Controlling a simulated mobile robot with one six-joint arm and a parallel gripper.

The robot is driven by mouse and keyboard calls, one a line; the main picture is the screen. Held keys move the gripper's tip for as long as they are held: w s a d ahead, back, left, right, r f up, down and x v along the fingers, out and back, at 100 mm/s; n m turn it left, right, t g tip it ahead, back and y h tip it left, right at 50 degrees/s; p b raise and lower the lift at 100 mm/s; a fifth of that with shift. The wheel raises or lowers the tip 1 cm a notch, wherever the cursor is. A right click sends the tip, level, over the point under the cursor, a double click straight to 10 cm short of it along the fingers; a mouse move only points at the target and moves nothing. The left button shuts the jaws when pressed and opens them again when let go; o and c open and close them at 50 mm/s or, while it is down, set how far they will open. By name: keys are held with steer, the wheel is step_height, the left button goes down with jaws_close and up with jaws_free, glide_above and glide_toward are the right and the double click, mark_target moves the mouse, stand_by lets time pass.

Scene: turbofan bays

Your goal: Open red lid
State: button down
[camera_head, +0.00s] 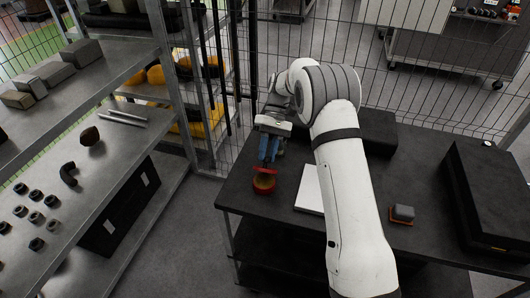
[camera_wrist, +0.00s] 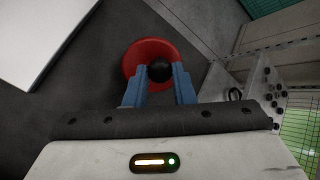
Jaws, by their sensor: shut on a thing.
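The round red lid (camera_wrist: 135,62) shows in the wrist view with a black knob (camera_wrist: 159,71) at its middle. My gripper (camera_wrist: 160,75) has its two blue fingers shut on that knob, one on each side. In the head view my gripper (camera_head: 267,165) points down over the left part of the dark table, with the red lid (camera_head: 257,176) at its fingertips. A small round pot (camera_head: 264,187), brownish yellow and red, stands on the table directly below the lid. The lid looks slightly tilted above the pot; whether they still touch I cannot tell.
On the dark table (camera_head: 245,200), a white sheet-like panel (camera_head: 309,189) lies right of the pot. A small grey and orange block (camera_head: 402,214) and a large black case (camera_head: 490,205) are further right. A metal shelf (camera_head: 120,150) with loose parts stands left. Wire fencing runs behind.

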steer(key=shift+d, duration=0.1)
steer(key=c, duration=1.2)
jaws_free()
steer(key=b+v, duration=0.1)
steer(key=v, duration=0.6)
steer(key=shift+w+r+b, duration=0.25)
steer(key=shift+r+b, duration=0.05)
steer(key=shift+r, duration=0.1)
